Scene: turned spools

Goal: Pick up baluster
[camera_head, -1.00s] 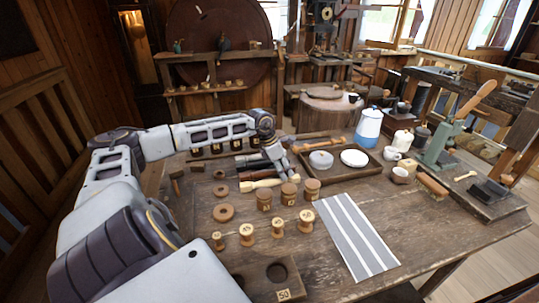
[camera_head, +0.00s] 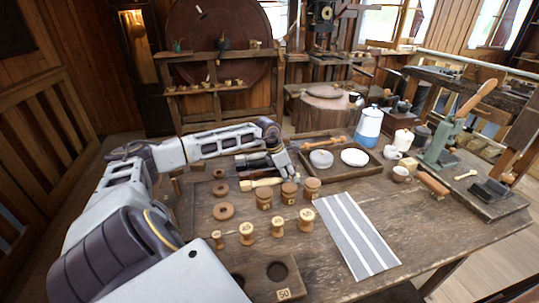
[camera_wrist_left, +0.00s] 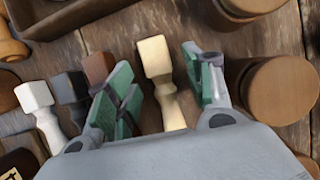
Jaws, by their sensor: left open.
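Several turned balusters lie side by side on the table. A pale wood baluster (camera_head: 262,182) is the nearest in the head view. In the left wrist view the pale baluster (camera_wrist_left: 162,80) lies between the green-padded fingers of my left gripper (camera_wrist_left: 160,66), with gaps on both sides. A brown (camera_wrist_left: 98,66), a dark grey (camera_wrist_left: 70,92) and a white one (camera_wrist_left: 38,105) lie left of the fingers. My left gripper (camera_head: 284,174) is open and empty, low over the row's right end; it hides part of the balusters there. My right gripper is out of view.
Wooden spools (camera_head: 264,199) stand close to the gripper on the near side, with smaller spools (camera_head: 248,233) nearer still. A dark tray (camera_head: 340,181) with round pieces lies to the right. A striped grey runner (camera_head: 350,235) covers the table's front right.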

